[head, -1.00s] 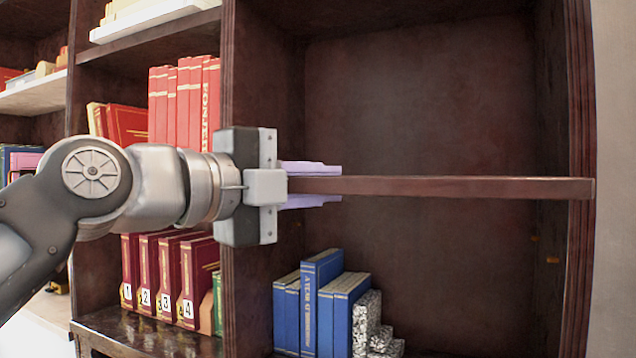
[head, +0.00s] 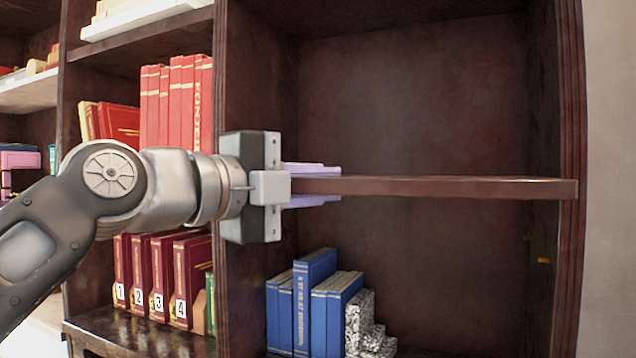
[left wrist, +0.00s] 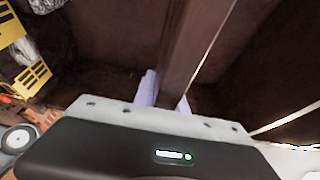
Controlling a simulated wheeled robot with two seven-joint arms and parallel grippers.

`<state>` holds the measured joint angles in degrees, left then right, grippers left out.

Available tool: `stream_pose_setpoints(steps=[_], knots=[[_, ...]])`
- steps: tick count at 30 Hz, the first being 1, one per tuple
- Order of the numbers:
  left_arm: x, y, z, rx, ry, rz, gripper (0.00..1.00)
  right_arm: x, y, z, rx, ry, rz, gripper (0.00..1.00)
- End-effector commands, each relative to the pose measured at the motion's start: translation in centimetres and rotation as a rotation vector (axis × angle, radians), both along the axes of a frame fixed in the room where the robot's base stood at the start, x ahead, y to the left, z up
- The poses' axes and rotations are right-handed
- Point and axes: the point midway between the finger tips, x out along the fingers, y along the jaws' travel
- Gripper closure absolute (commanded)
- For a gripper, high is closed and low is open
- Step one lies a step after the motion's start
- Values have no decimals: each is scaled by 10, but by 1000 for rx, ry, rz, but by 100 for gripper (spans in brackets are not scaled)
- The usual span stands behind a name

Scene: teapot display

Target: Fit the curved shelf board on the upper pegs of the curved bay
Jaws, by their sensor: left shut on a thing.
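The dark brown shelf board (head: 450,187) is level in the head view, across the opening of the right-hand bay (head: 410,100). My left gripper (head: 315,184) is shut on its left end, with pale lilac fingers above and below it. In the left wrist view the board (left wrist: 183,50) runs away from between the fingers (left wrist: 163,95). Small yellowish pegs (head: 543,261) show on the bay's right inner wall, below the board's height. The upper pegs cannot be made out. Whether the board touches any peg cannot be told. My right gripper is not in view.
Blue books (head: 315,300) and a speckled stepped bookend (head: 368,325) stand in the bay below the board. Red books (head: 178,105) and numbered dark red volumes (head: 160,278) fill the left-hand bay. The upright (head: 250,80) stands close behind my gripper.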

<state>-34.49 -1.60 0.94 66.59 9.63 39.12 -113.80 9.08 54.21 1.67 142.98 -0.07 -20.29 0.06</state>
Motion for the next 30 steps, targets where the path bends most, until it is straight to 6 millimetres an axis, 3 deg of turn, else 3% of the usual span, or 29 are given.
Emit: stream_pose_setpoints(steps=[30], knots=[[19, -7, 5, -7, -7, 1, 100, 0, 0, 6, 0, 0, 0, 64]])
